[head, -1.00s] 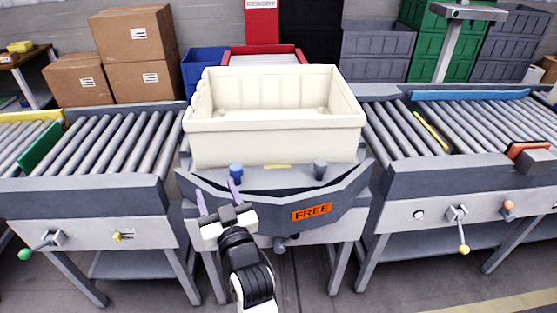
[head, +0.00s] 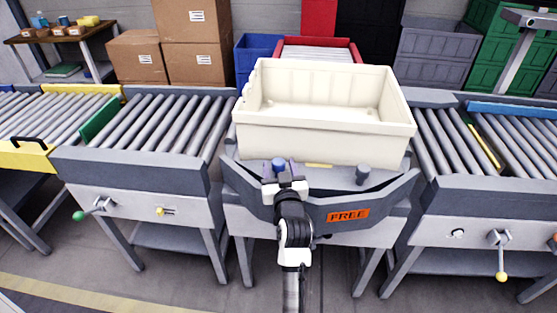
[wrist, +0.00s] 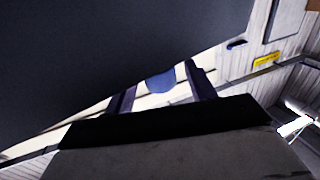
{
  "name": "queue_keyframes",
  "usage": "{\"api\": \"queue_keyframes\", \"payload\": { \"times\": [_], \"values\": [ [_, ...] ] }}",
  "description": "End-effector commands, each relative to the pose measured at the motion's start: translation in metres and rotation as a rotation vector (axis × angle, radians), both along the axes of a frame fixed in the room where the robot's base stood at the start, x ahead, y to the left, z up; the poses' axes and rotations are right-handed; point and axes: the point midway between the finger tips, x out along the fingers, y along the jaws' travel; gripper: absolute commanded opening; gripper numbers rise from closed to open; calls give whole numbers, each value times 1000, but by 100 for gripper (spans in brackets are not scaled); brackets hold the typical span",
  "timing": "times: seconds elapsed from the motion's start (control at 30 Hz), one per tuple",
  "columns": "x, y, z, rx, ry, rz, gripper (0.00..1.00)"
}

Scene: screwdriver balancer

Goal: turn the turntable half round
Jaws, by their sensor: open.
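The turntable (head: 235,180) is a dark grey deck with a cream tote (head: 325,145) sitting on it. An orange label (head: 348,215) on its front reads FREE. A blue knob (head: 278,164) stands at the front left of the deck and a grey knob (head: 362,174) at the front right. My gripper (head: 280,172) is open at the blue knob, with one finger to each side of it in the picture. In the wrist view the blue knob (wrist: 160,80) shows between the two fingers; I cannot tell whether they touch it.
Roller conveyors flank the turntable on the left (head: 150,125) and right (head: 450,140). A lever with a green ball (head: 79,216) and one with a yellow ball (head: 502,277) stick out of their fronts. A red-framed conveyor (head: 315,50) lies behind the tote.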

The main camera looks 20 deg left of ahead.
Motion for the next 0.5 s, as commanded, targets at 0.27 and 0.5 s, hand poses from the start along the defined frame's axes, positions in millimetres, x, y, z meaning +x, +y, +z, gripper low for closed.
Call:
{"api": "queue_keyframes", "payload": {
  "times": [0.27,0.5],
  "values": [
    [16,9,0,1,0,0,55],
    [16,9,0,1,0,0,54]
  ]
}}
